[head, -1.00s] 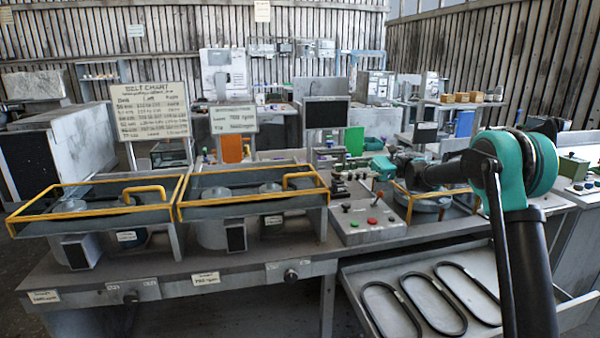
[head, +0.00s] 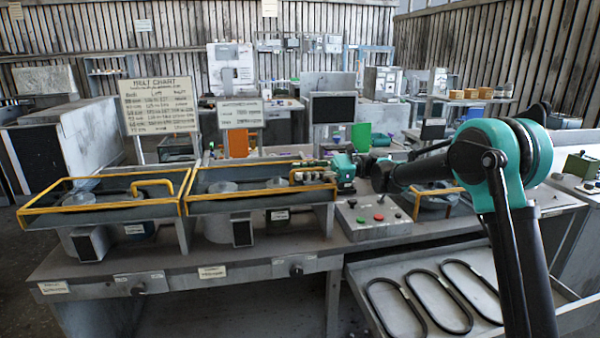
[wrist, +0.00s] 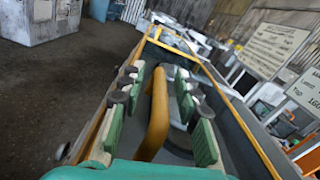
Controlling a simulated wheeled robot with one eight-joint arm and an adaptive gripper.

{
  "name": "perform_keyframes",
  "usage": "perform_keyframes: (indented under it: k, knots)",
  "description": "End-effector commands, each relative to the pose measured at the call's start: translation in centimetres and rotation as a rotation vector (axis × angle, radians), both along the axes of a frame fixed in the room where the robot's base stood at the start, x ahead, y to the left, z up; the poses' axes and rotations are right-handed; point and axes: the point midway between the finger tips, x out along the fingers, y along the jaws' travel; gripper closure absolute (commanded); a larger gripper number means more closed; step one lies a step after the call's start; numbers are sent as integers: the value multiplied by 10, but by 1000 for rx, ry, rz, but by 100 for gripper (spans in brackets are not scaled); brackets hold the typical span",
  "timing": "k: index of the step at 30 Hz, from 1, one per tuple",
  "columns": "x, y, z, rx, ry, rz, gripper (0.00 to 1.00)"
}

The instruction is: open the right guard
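Two yellow-framed guards lie flat over the belt housings on the bench in the head view. The left guard (head: 100,207) has a curved yellow handle. The right guard (head: 245,193) is beside it, closed over its pulleys. My gripper (head: 312,174) is at the right end of the right guard and hides its handle there. In the wrist view, the yellow handle (wrist: 157,108) stands between the two green, dark-padded fingers of my gripper (wrist: 160,82). The fingers are apart, with a visible gap beside the handle on the right.
A control box (head: 372,218) with red and green buttons stands right of the guards. A tray (head: 400,263) with long belt loops is at front right. Chart signs (head: 158,104) stand behind the guards.

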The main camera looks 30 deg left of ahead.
Motion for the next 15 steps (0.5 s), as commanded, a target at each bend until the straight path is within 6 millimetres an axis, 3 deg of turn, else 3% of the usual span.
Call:
perform_keyframes:
  k: [13,15]
  knots:
    - [-7,8,0,0,0,0,68]
    - [-7,8,0,0,0,0,76]
